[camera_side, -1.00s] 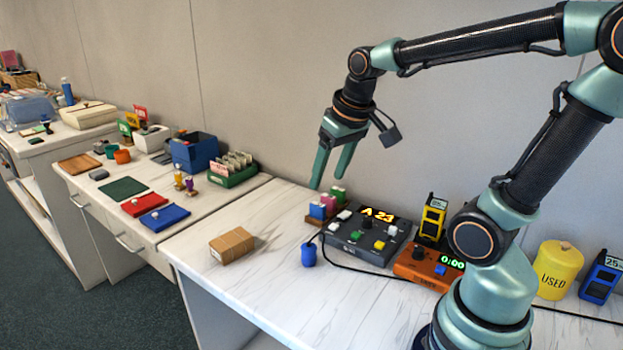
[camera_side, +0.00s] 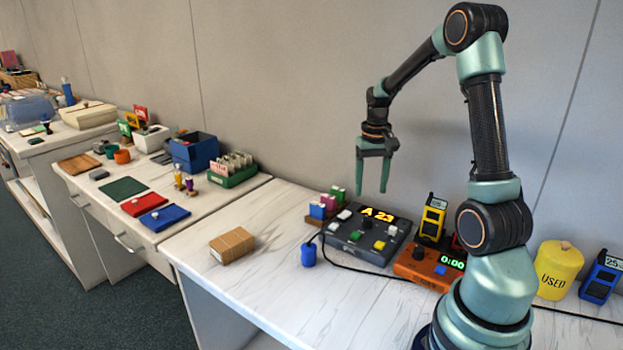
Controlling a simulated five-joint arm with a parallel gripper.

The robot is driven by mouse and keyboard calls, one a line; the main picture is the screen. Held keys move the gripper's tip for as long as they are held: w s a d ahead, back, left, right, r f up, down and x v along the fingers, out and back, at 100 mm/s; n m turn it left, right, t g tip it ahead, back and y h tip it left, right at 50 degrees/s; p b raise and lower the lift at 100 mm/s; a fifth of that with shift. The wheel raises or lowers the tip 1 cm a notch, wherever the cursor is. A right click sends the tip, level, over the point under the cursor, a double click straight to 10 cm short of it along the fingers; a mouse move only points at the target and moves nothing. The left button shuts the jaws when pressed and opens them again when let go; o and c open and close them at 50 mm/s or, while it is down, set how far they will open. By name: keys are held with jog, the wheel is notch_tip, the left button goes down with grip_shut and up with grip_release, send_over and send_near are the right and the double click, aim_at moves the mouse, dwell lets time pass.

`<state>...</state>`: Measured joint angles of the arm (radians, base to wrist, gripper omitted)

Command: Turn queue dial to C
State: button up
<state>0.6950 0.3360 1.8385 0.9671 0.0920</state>
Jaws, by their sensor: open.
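The queue box (camera_side: 345,248) is a dark grey console on the white counter, with a lit orange display (camera_side: 378,215) reading "A 23". A dark round knob (camera_side: 367,226), apparently the dial, sits near the middle of its top. Its pointer setting is too small to read. White, green and yellow buttons surround it. My gripper (camera_side: 371,188) is open and empty, fingers pointing down, in the air above the box and apart from it.
An orange timer (camera_side: 425,268) showing 0:00 and a yellow meter (camera_side: 432,218) stand right of the box. A yellow "USED" pot (camera_side: 557,270) is far right. A cardboard box (camera_side: 232,245) sits on clear counter.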

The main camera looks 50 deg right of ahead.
aim_at(368, 218)
notch_tip(368, 218, down, 9)
jog(key=shift+f, duration=0.15)
dwell(0.4)
grip_shut()
